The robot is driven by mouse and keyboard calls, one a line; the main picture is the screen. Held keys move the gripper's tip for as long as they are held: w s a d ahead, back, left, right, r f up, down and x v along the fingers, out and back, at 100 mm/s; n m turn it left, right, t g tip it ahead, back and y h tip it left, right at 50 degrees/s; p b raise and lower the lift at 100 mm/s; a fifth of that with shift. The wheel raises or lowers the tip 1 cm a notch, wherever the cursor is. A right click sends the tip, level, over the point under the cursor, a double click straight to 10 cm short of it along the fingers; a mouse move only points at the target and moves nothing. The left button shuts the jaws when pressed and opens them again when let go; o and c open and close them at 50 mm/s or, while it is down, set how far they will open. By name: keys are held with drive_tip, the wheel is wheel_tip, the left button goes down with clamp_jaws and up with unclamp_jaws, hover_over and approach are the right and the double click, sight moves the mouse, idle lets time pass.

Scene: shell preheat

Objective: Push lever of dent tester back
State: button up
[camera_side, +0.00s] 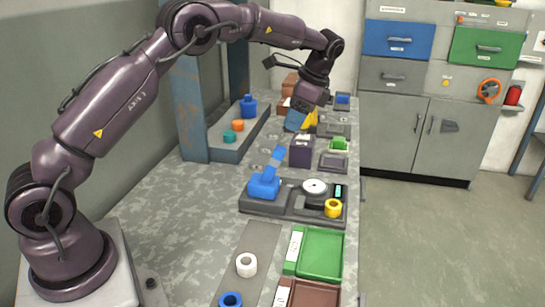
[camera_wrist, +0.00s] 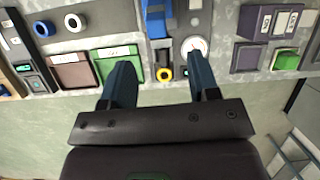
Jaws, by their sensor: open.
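The dent tester (camera_side: 292,205) is a dark grey base on the bench in the side view, with a white round dial (camera_side: 315,186). Its blue lever (camera_side: 275,162) rises tilted from a blue block at the left end. A yellow ring (camera_side: 333,208) sits at its front right. The lever also shows at the top of the wrist view (camera_wrist: 155,20), beyond my fingertips. My gripper (camera_side: 297,122) is open, above the bench and farther back than the lever, apart from it. In the wrist view its two dark blue fingers (camera_wrist: 160,62) are spread, with nothing held between them.
A green tray (camera_side: 320,252) and a brown tray (camera_side: 310,296) lie at the near end, beside a white ring (camera_side: 246,264) and a blue ring (camera_side: 231,300). A dark purple box (camera_side: 301,151) stands behind the tester.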

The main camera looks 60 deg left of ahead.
sight(272, 166)
drive_tip(key=shift+m, duration=0.4)
drive_tip(key=x, duration=0.8)
drive_tip(key=s+x, duration=0.1)
drive_tip(key=x, duration=0.3)
drive_tip(key=shift+a+f, duration=0.1)
drive_tip(key=shift+f, duration=0.15)
clamp_jaws()
